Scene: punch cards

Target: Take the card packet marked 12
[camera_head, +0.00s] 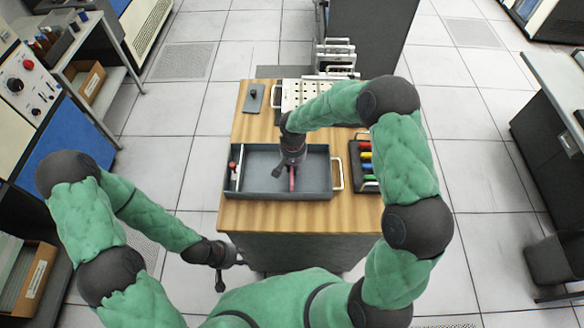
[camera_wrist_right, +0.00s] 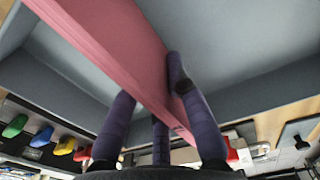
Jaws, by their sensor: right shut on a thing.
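A pink card packet (camera_head: 292,182) stands on edge in the grey tray (camera_head: 262,192) on the wooden-topped cabinet. In the right wrist view the packet (camera_wrist_right: 120,45) is a long pink slab running between my fingers; no number is readable on it. My right gripper (camera_head: 291,170) reaches down into the tray and is shut on the packet, and its purple-grey fingers (camera_wrist_right: 160,115) show on both sides of it. I cannot tell whether the packet touches the tray floor. My left gripper (camera_head: 229,272) is empty, fingers spread, in front of the cabinet's left side.
The tray has a narrow left compartment with a red item (camera_head: 232,168) and a pale handle (camera_head: 338,174) at right. A dark rack of coloured pieces (camera_head: 366,165) stands to its right. Behind are a perforated cream panel (camera_head: 291,97) and a grey plate with a black knob (camera_head: 253,98).

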